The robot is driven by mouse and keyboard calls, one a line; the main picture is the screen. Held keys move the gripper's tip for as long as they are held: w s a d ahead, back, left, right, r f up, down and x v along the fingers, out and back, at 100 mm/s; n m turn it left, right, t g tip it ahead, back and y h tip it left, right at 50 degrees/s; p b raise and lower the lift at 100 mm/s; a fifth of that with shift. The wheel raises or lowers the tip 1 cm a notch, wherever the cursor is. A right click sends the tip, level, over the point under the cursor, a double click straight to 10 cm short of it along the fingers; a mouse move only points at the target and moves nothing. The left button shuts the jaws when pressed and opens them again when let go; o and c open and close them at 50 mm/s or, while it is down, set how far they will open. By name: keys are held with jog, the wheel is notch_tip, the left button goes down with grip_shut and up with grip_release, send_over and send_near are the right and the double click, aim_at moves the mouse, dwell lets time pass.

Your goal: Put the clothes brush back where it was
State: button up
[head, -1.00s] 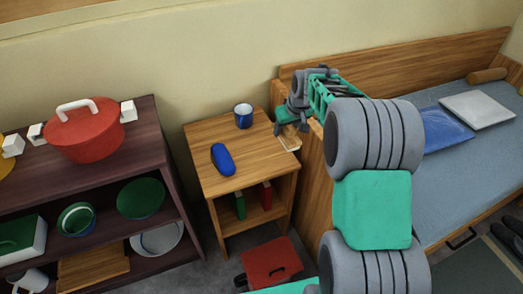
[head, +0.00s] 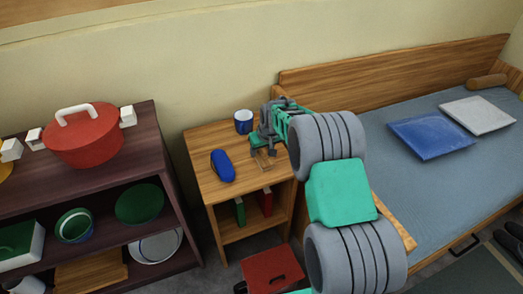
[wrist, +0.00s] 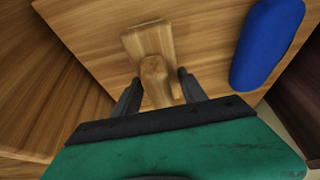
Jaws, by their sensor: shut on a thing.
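The clothes brush, a pale wooden piece (wrist: 148,42) with a narrower handle, is between my gripper's fingers (wrist: 156,82) in the wrist view. My gripper is shut on its handle. In the head view my gripper (head: 264,148) is over the right part of the small wooden bedside table (head: 205,165), with the brush (head: 266,160) below the fingers near the table's right front. I cannot tell whether the brush touches the tabletop. The brush's underside is hidden.
A blue and white mug (head: 243,121) stands at the back of the table. The bed (head: 430,170) is to the right, a dark shelf with a red pot (head: 85,138) to the left.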

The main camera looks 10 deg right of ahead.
jog(key=o, duration=1.3)
jog(key=shift+f, duration=0.1)
jog(key=shift+s+r, duration=0.1)
jog(key=shift+r, duration=0.45)
jog(key=p+v, duration=0.1)
jog(key=v, duration=0.9)
jog(key=shift+s+d+r, duration=0.1)
jog(key=shift+s+r, duration=0.05)
jog(key=shift+r, duration=0.2)
jog(key=s+r+m+g, duration=0.2)
jog(key=s, duration=2.9)
jog(key=shift+a+r+h, duration=0.35)
jog(key=shift+r+h, duration=0.05)
